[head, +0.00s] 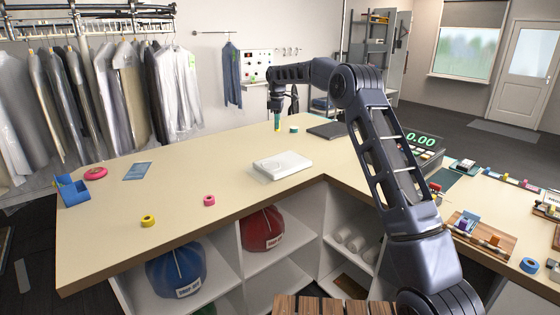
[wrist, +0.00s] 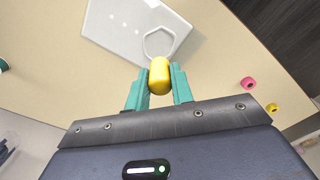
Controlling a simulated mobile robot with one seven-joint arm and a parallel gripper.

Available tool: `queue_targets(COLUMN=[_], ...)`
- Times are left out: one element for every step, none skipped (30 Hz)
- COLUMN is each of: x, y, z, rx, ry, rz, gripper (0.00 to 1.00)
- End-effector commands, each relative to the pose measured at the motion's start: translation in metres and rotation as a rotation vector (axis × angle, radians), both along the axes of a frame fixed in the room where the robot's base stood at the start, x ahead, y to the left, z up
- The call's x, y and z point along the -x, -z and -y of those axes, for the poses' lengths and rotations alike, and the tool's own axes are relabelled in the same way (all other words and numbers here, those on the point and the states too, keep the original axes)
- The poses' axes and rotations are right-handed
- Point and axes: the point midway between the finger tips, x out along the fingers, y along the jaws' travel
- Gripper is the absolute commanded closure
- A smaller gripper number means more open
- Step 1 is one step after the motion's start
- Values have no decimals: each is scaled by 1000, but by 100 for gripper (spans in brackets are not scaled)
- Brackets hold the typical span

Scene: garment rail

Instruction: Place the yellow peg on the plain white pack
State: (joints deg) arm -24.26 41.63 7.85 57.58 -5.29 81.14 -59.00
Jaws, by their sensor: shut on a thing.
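The yellow peg (wrist: 160,75) is held upright-looking between the teal fingers of my gripper (wrist: 158,80) in the wrist view. In the head view, my gripper (head: 278,122) points down over the far part of the table, above and behind the plain white pack. The white pack (head: 283,165) lies flat near the table's inner corner. It also shows in the wrist view (wrist: 118,25), beyond the fingertips, with a rounded outline on its top. The peg overlaps the pack's near edge in that view. How high the peg is above the table cannot be told.
A pink roll (head: 209,200), a yellow roll (head: 148,221) and a blue holder (head: 72,190) are further left. The table (head: 180,195) around the pack is mostly clear.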

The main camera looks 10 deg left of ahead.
Motion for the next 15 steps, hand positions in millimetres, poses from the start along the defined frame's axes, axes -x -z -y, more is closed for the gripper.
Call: queue_targets(x=[1,1,1,1,1,1,1,1,1,1,1,1,1,1,1], y=[11,18,26,33,40,48,55,62,70,77,84,92,98,104,112], z=[0,0,0,0,0,0,0,0,0,0,0,0,0,0,0], rx=[1,2,1,1,1,1,1,1,1,1,1,2,1,1,1], ry=[0,0,0,0,0,0,0,0,0,0,0,1,1,1,0], rz=[-2,-3,-2,-3,-3,-2,-3,-3,-3,-3,-3,-3,-2,-2,-2], gripper=[99,99,99,99,99,99,99,99,99,99,99,99,99,99,99])
